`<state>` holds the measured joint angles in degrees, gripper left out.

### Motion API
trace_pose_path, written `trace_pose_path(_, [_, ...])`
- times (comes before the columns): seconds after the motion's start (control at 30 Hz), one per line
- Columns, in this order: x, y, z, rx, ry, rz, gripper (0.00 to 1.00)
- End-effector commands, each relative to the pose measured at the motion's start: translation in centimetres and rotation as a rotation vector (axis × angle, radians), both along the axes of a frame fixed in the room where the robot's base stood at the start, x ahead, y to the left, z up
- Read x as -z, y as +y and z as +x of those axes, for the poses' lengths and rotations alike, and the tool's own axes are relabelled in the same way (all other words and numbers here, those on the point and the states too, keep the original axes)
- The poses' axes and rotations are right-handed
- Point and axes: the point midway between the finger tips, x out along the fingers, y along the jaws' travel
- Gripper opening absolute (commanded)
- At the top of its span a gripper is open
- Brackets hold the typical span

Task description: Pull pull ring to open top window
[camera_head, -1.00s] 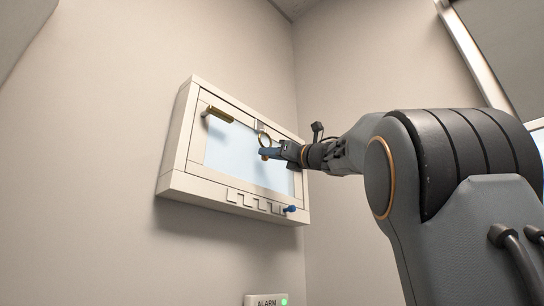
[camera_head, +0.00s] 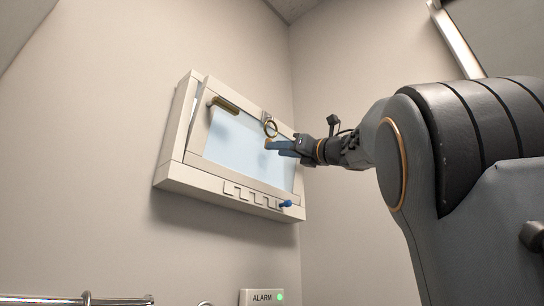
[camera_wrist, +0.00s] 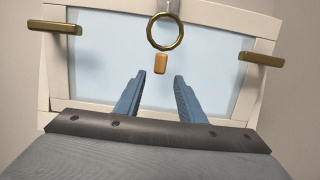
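The top window (camera_head: 238,146) is a pale blue pane in a white sash on the wall. Its top edge leans out from the white outer frame (camera_head: 170,172), with a gap at the upper left. A brass pull ring (camera_head: 265,128) hangs at the sash's top middle. In the wrist view the ring (camera_wrist: 150,33) is just beyond my fingertips, with a small orange tab (camera_wrist: 161,64) below it. My gripper (camera_head: 275,147) is just below and right of the ring. In the wrist view its blue fingers (camera_wrist: 159,76) are apart, with nothing between them.
Brass handles stand out at the sash's left (camera_wrist: 56,27) and right (camera_wrist: 262,60). A blue knob (camera_head: 286,204) is at the frame's lower right. An alarm box (camera_head: 262,297) and a metal rail (camera_head: 85,300) are below. The wall corner is to the right.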

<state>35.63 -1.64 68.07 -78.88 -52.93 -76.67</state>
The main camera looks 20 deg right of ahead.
Motion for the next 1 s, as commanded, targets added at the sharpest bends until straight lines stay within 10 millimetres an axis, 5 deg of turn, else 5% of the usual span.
trace_pose_path(1.0, [0.47,-0.31,-1.10,-0.002,0.000,-0.001,0.36])
